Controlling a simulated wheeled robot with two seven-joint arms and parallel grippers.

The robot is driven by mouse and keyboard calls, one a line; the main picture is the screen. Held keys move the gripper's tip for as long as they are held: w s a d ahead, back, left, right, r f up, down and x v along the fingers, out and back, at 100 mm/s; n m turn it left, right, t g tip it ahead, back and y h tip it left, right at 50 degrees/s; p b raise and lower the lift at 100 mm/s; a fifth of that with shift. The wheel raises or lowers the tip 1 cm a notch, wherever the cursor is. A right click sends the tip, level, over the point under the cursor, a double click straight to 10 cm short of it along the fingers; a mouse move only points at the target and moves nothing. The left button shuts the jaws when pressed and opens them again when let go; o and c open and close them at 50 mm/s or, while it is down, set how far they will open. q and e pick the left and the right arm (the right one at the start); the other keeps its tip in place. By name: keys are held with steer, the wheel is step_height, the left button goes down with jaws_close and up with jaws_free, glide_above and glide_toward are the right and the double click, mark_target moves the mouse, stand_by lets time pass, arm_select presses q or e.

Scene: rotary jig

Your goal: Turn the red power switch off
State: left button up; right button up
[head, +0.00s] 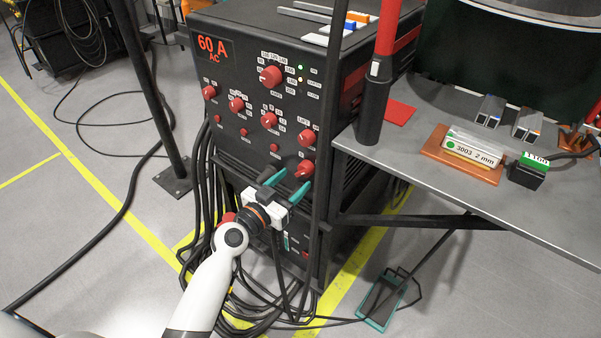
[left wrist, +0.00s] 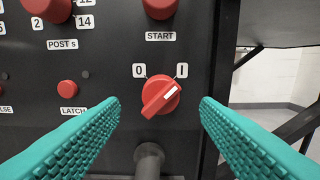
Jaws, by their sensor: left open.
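The red power switch (head: 305,168) is a round knob with a raised grip bar, low on the right of the black machine front. In the left wrist view the switch (left wrist: 160,96) sits below the marks 0 and I, and its white pointer line aims up and right, toward I. My left gripper (head: 297,178) is in front of the switch with its teal fingers open. In the left wrist view its fingers (left wrist: 160,104) lie to the left and right of the knob, with a clear gap on each side. My right gripper is not in view.
A red LATCH button (left wrist: 67,88) is left of the switch, and a dark round fitting (left wrist: 149,158) is below it. Other red knobs (head: 270,76) cover the panel. A grey workbench (head: 420,168) stands right of the machine. Black cables (head: 205,210) hang at its left.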

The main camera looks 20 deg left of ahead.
mark_target(300, 175)
arm_select(q)
steer(key=shift+x, duration=1.85)
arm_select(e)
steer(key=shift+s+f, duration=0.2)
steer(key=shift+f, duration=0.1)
arm_select(q)
steer(key=c, duration=1)
